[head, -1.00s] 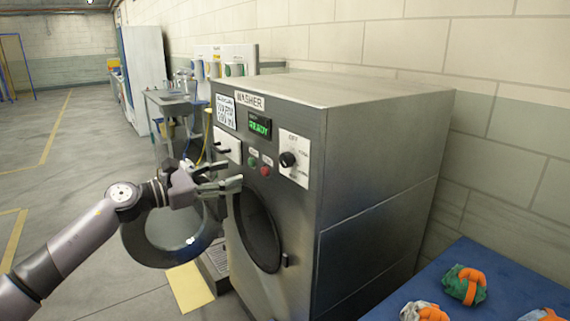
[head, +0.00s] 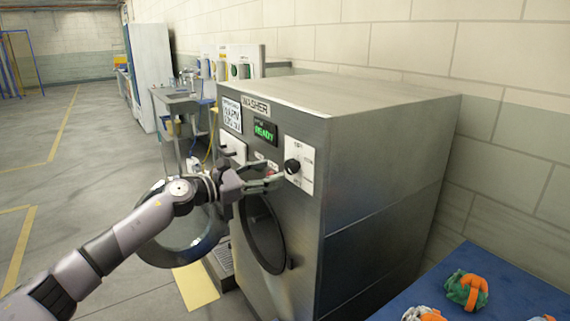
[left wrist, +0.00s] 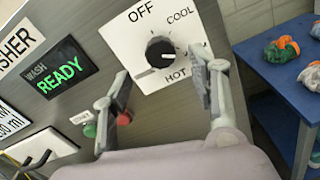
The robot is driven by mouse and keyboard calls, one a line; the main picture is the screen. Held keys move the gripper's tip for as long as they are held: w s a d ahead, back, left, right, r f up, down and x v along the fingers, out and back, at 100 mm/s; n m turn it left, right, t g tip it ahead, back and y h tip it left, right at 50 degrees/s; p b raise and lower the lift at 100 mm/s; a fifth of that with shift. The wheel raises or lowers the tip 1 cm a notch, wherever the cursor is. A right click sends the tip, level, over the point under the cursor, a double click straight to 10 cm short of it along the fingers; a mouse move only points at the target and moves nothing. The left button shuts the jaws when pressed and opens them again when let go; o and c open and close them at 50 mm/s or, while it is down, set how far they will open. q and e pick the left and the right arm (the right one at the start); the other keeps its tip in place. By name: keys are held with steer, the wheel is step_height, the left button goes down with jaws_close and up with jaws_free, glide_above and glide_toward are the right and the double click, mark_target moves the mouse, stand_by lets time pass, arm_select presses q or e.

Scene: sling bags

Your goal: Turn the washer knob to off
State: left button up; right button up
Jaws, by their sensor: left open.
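The washer (head: 385,150) is a grey metal box with a green READY display (head: 265,132). Its black round knob (head: 292,166) sits on a white plate marked OFF, COOL and HOT. The knob also shows in the left wrist view (left wrist: 160,50), with OFF above it, COOL at upper right and HOT at lower right. A small white mark is on its lower right part; its exact setting is hard to tell. My left gripper (head: 279,179) is open in front of the plate. In the left wrist view its fingers (left wrist: 160,62) stand apart, one either side of the knob. My right gripper is out of view.
A green button (left wrist: 90,130) and a red button (left wrist: 124,117) lie close to the left finger. The round washer door (head: 205,243) hangs open below my left arm. A blue table (head: 420,290) with bags stands at lower right.

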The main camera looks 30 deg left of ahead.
mark_target(288, 167)
arm_select(q)
steer(key=p+x, duration=0.1)
steer(key=x, duration=0.1)
steer(key=p+x, duration=0.1)
steer(key=x, duration=0.1)
steer(key=shift+w+d+r, duration=0.1)
steer(key=shift+w+r, duration=0.1)
steer(key=shift+w, duration=0.05)
steer(key=shift+x, duration=0.8)
steer(key=shift+f, duration=0.2)
steer(key=shift+c, duration=0.5)
steer(key=shift+c, duration=1.3)
steer(key=c, duration=0.8)
